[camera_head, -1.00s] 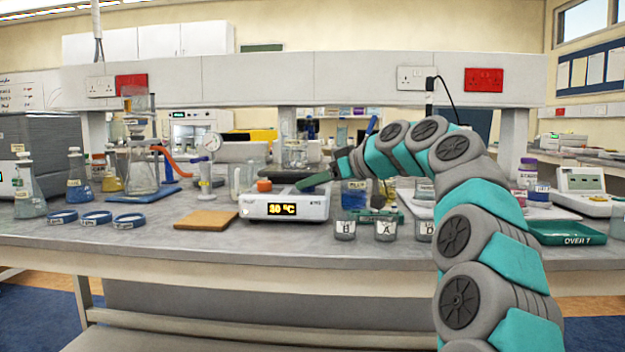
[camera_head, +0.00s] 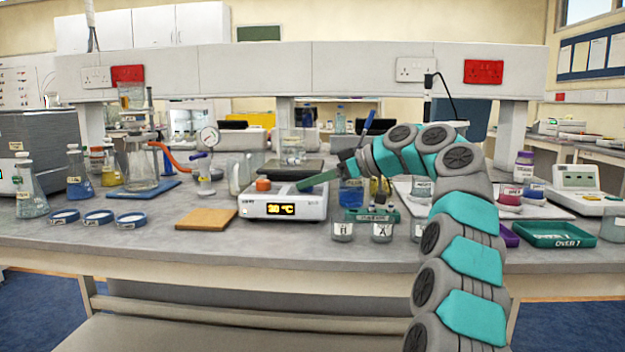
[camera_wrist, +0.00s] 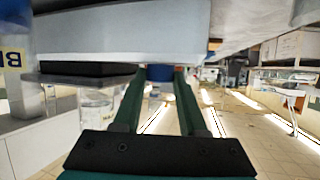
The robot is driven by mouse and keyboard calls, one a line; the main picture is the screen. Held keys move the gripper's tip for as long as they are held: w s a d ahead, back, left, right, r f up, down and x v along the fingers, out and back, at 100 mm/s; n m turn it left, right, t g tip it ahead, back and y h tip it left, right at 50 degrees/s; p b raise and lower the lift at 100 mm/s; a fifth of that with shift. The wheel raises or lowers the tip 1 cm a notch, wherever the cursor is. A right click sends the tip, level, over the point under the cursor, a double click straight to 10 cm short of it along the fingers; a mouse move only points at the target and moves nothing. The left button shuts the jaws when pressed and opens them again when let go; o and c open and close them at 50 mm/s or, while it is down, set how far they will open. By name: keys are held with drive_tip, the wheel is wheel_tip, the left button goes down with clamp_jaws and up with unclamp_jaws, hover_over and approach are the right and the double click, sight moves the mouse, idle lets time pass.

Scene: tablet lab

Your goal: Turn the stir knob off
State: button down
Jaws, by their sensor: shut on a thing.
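A white stirring hotplate (camera_head: 283,207) with a lit display reading about 30 °C stands on the bench. An orange knob (camera_head: 263,184) sits on its top left. My gripper (camera_head: 303,186) reaches in from the right over the top right of the hotplate, its green fingers low against it. In the wrist view, which looks upside down, a blue knob (camera_wrist: 160,73) shows between my two fingertips (camera_wrist: 158,78), against the hotplate's pale body (camera_wrist: 120,35). My gripper is shut on this blue knob. In the head view my fingers hide it, and its marking cannot be read.
A glass beaker (camera_head: 292,148) stands on the dark plate behind. Small labelled jars (camera_head: 343,231) stand right of the hotplate, near my arm. A cork mat (camera_head: 207,219) and blue-rimmed dishes (camera_head: 97,217) lie left. The bench front is clear.

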drive_tip(key=shift+c, duration=2.3)
unclamp_jaws()
drive_tip(key=v, duration=0.7)
drive_tip(key=shift+d+r, duration=0.15)
drive_tip(key=shift+d, duration=0.15)
drive_tip(key=shift+s, duration=0.1)
